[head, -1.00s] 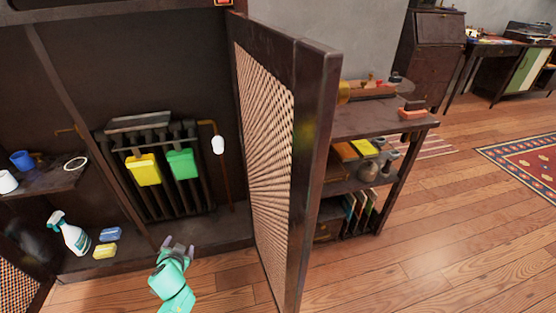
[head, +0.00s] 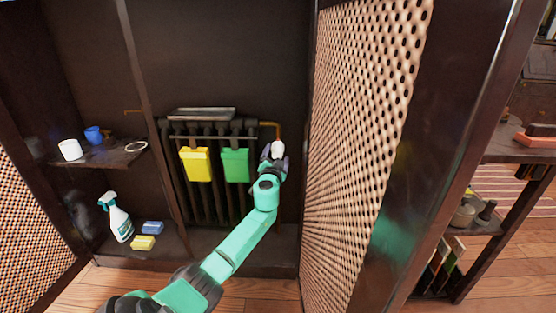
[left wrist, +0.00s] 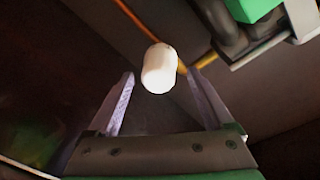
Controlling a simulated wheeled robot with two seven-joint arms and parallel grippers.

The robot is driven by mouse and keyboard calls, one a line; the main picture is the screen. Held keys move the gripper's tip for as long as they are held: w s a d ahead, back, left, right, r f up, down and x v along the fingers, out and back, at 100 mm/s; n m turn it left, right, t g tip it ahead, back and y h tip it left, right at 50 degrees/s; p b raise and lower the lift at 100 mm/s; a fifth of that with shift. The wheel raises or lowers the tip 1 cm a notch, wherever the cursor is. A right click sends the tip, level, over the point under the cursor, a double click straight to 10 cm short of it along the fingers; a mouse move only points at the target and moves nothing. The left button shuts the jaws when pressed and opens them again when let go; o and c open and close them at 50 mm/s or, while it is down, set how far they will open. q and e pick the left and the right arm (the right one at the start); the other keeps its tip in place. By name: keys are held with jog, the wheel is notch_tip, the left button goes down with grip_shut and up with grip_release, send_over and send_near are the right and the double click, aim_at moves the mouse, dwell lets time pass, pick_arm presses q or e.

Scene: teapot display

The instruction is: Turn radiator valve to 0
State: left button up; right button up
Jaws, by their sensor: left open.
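The white radiator valve knob (head: 278,149) is at the right end of the dark radiator (head: 209,205), by a copper pipe. In the left wrist view the knob (left wrist: 159,68) shows just beyond and between the fingertips. My left gripper (head: 273,158) is open at the knob, with one finger on each side; its fingers (left wrist: 160,82) look apart from the knob. No number or mark on the knob can be made out. My right gripper is not in view.
A yellow container (head: 196,164) and a green container (head: 235,165) hang on the radiator. An open perforated door (head: 360,120) stands close to the right of my arm. A spray bottle (head: 118,220) and sponges (head: 142,243) are at the lower left.

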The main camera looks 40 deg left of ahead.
pick_arm(q)
jog(key=shift+w+a, duration=0.45)
jog(key=shift+w, duration=0.1)
grip_shut()
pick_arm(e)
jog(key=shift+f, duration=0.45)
